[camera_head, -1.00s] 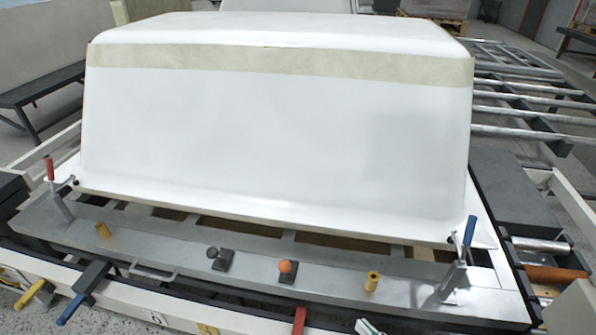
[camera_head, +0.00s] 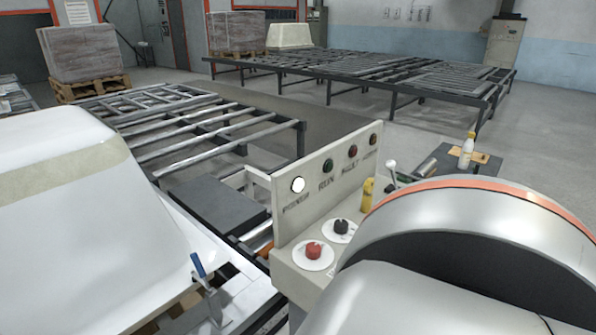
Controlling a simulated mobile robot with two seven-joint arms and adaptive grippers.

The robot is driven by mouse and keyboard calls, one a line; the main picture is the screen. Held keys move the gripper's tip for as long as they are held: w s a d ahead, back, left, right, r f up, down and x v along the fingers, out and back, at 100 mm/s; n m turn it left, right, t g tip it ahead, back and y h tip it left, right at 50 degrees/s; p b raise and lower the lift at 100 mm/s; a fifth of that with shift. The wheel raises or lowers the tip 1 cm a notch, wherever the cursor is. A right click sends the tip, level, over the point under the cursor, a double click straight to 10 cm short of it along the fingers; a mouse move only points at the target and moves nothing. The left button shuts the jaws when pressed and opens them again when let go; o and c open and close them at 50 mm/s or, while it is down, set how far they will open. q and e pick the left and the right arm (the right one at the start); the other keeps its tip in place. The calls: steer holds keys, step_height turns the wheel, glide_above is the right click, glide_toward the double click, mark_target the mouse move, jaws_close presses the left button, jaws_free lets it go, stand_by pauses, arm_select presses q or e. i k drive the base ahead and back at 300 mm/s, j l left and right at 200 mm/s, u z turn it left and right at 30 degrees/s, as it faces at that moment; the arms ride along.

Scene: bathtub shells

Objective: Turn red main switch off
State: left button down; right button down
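The red main switch (camera_head: 314,250) is a red rotary knob on a round white plate, on the sloped top of a beige control panel (camera_head: 294,262). A black rotary knob (camera_head: 341,226) on a similar plate sits just behind it. The panel's upright face has a lit white lamp (camera_head: 298,184) above a label that seems to read POWER. Neither gripper shows in the head view. A large silver rounded part of my own arm with an orange band fills the lower right and hides the panel's right end.
A white bathtub shell (camera_head: 70,220) stands at left, with a blue-handled clamp (camera_head: 198,266) at its edge. A yellow knob or lever (camera_head: 366,195) stands on the panel's far part. Roller conveyors (camera_head: 400,75) lie behind. A bottle (camera_head: 467,150) stands on a small dark table.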

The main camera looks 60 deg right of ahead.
mark_target(313, 250)
steer(key=j+z, duration=0.1)
steer(key=z, duration=1.9)
